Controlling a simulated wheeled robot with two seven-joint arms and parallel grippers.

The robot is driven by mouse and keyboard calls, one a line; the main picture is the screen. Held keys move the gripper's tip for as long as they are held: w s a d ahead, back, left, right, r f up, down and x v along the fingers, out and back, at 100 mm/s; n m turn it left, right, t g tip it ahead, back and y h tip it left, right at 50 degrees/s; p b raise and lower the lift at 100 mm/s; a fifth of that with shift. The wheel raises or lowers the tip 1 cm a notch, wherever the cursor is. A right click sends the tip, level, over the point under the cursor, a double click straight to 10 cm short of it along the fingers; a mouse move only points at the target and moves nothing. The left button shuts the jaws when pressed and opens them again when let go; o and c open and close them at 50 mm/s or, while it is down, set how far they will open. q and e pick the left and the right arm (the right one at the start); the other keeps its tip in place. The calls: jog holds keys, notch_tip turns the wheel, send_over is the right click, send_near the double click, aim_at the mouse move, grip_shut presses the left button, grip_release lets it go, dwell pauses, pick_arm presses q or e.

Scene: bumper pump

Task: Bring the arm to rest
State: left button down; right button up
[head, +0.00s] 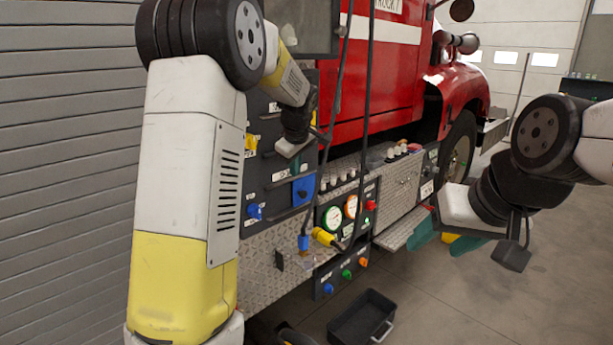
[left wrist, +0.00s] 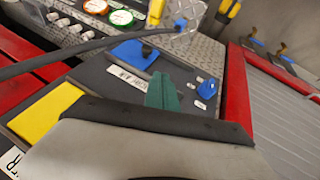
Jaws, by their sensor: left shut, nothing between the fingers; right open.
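My left arm rises from the bottom left of the head view and bends over at the top. Its gripper (head: 294,162) points down in front of the pump panel (head: 268,185), near a blue part (head: 303,190). In the left wrist view the green fingers (left wrist: 164,92) are together with nothing between them, over the dark panel beside a blue knob (left wrist: 210,88). Whether they touch the panel I cannot tell. My right gripper (head: 445,236) is at the right of the head view, its green fingers apart and empty, beside the truck's step and over the floor.
The red truck (head: 398,75) fills the middle back. Dark hoses hang in front of the panel near my left gripper. Gauges (head: 333,218) and a yellow connector (head: 322,236) sit lower down. A black bin (head: 361,318) stands on the floor. Floor at the lower right is clear.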

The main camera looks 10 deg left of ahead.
pick_arm(q)
jog(key=s+r+m+h, duration=0.1)
jog(key=s+m, duration=0.5)
jog(key=s, duration=1.2)
jog(key=s+d+r+m+h, duration=0.1)
jog(key=s+m, duration=0.5)
jog(key=s, duration=1.2)
jog(key=shift+d+r+t+h, duration=0.15)
jog(key=shift+r+t+h, duration=0.15)
jog(key=shift+r+h, duration=0.5)
jog(key=shift+f, duration=0.15)
